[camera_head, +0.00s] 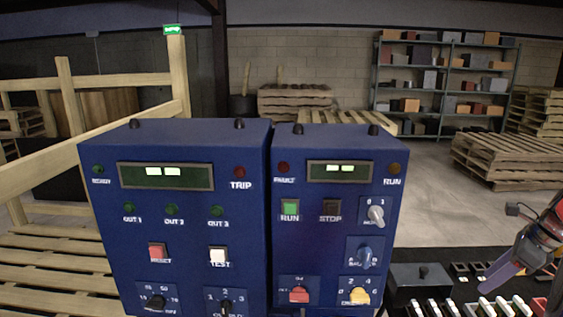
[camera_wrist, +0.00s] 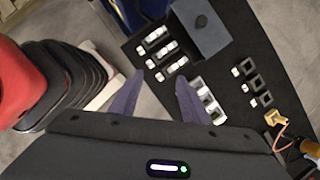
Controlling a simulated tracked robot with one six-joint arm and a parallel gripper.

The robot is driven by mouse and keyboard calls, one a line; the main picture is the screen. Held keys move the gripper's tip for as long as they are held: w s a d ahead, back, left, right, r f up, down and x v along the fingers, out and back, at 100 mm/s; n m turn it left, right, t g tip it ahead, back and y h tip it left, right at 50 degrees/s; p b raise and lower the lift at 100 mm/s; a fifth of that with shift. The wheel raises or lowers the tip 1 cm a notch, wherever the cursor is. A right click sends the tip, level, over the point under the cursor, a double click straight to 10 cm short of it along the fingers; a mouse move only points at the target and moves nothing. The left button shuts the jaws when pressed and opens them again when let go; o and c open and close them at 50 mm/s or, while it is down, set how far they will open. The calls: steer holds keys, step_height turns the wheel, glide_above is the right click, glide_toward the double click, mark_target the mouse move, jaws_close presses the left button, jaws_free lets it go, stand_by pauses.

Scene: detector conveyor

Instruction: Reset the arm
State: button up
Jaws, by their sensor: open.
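My gripper (camera_wrist: 158,92) shows in the wrist view with its two dark purple fingers spread apart and nothing between them. It is above the black work surface (camera_wrist: 225,95), on the side near a row of black and white parts. In the head view my gripper (camera_head: 503,268) is at the lower right edge, right of the blue control boxes and above the black surface. Part of my arm (camera_head: 548,232) shows there, and the rest is cut off by the frame.
Two blue control boxes, one left (camera_head: 185,240) and one right (camera_head: 335,235), stand side by side with buttons and knobs. A dark grey box (camera_wrist: 200,30) with a knob sits among small parts. Square black frames (camera_wrist: 256,80) lie nearby. Pallets (camera_head: 500,160) and shelves (camera_head: 440,85) stand behind.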

steer(key=s+a+f+n+g+h, duration=0.1)
steer(key=s+a+f+n, duration=0.4)
steer(key=n, duration=0.5)
steer(key=s+a+r+n+t, duration=0.1)
steer(key=s+a+n, duration=0.3)
steer(key=a, duration=0.7)
steer(key=s+a+r+n+t+h, duration=0.1)
steer(key=s+a+r+n, duration=0.2)
steer(key=a+n, duration=0.5)
steer(key=s+a+r+n+t, duration=0.1)
steer(key=s+a+n, duration=0.4)
steer(key=a, duration=1)
steer(key=shift+s+a+r+n+h, duration=0.2)
steer(key=shift+r+n+h, duration=0.25)
steer(key=shift+r, duration=0.3)
steer(key=shift+d, duration=0.15)
